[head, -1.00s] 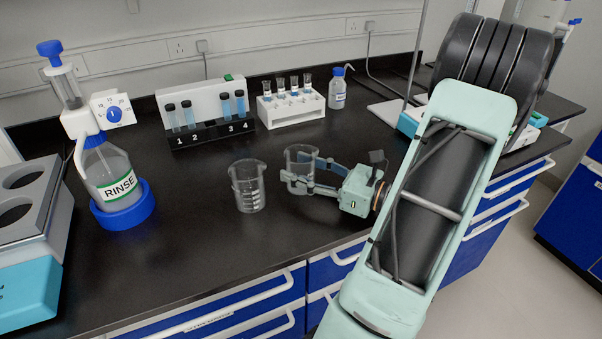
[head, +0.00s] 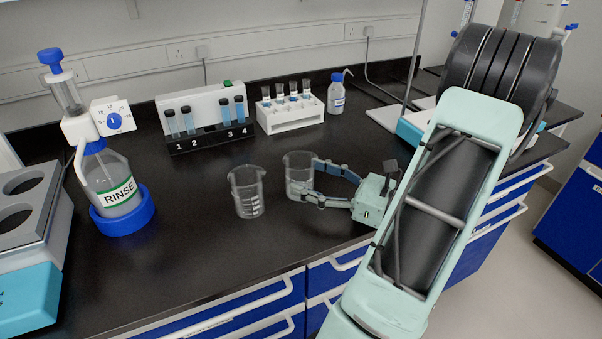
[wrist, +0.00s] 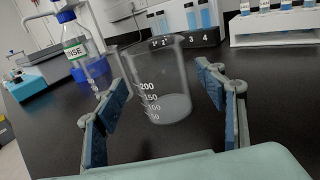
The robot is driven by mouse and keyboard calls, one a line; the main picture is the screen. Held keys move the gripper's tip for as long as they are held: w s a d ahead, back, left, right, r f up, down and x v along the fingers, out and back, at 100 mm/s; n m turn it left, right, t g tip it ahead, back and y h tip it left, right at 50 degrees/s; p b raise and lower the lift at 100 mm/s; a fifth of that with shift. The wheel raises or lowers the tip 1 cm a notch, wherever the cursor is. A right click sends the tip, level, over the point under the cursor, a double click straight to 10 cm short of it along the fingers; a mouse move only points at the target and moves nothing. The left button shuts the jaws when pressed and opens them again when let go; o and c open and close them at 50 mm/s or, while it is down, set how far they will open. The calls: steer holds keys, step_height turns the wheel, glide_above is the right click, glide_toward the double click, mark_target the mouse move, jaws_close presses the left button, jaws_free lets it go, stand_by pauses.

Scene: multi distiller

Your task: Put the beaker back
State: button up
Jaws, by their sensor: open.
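Two clear glass beakers stand upright on the black bench. The right beaker (head: 298,174) is at the tips of my open gripper (head: 314,180), whose fingers point left and reach its right side. I cannot tell whether a finger touches the glass. The left beaker (head: 247,192), with white volume marks, stands a little left of and nearer than the right one, apart from my gripper. In the wrist view a beaker (wrist: 160,85) with white marks stands upright ahead, between the blue-padded fingertips (wrist: 161,95), with dark bench visible beside it.
A rinse bottle (head: 115,185) on a blue base stands at the left. Behind the beakers are a numbered tube rack (head: 205,137), a white vial rack (head: 291,117) and a small blue-capped bottle (head: 336,95). The bench front is clear.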

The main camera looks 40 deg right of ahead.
steer(key=v, duration=0.9)
steer(key=shift+p, duration=0.35)
